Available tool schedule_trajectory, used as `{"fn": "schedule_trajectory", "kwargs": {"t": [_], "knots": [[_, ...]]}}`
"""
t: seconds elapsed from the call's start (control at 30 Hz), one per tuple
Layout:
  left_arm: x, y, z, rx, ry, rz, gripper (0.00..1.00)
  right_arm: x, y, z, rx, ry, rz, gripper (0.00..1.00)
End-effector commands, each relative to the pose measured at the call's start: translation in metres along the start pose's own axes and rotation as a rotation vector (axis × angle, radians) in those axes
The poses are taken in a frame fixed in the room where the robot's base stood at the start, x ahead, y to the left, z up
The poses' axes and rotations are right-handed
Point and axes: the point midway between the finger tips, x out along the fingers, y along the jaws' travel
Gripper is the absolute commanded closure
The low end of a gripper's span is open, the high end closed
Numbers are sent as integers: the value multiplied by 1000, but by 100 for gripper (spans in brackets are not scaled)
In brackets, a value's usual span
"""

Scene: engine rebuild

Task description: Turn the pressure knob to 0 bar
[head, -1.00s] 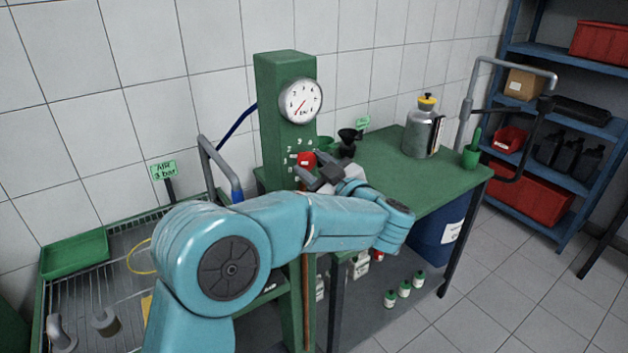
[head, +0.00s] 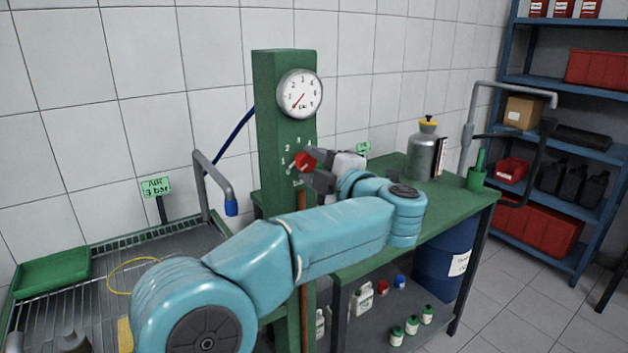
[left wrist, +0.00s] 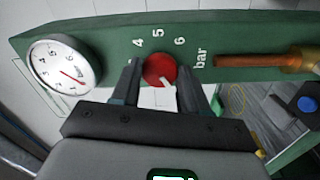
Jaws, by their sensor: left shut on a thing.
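The red pressure knob (head: 304,161) is on the front of the green post (head: 282,120), below a round white gauge (head: 300,93). The gauge's red needle points to the lower left, near the low end of the scale. My left gripper (head: 313,168) is at the knob from the right. In the left wrist view, the knob (left wrist: 159,69) sits between the two dark fingers of my left gripper (left wrist: 157,76), which is shut on it. A white pointer mark shows on the knob. The printed numbers 4, 5, 6 and "bar" show around it. My right gripper is not in view.
A green bench (head: 440,214) stands right of the post with a grey canister (head: 424,155) on it. A grated tray table with a sign (head: 156,187) reading "AIR" is at the left. A bent grey pipe (head: 212,178) stands between the sign and the post. Blue shelves (head: 566,91) are at the far right.

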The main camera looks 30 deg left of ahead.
Motion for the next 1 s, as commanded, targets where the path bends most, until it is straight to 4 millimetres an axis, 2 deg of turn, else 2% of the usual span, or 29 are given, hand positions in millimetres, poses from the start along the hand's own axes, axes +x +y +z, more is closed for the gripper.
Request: {"fn": "schedule_trajectory", "kwargs": {"t": [0.03, 0.3, 1.0], "knots": [[0, -5, 2, -32, -3, -2, 86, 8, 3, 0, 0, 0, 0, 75], [0, -3, 2, -177, -3, -2, 86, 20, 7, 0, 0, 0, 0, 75], [0, 0, 1, -250, -3, 0, 86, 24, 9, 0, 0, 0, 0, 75]]}}
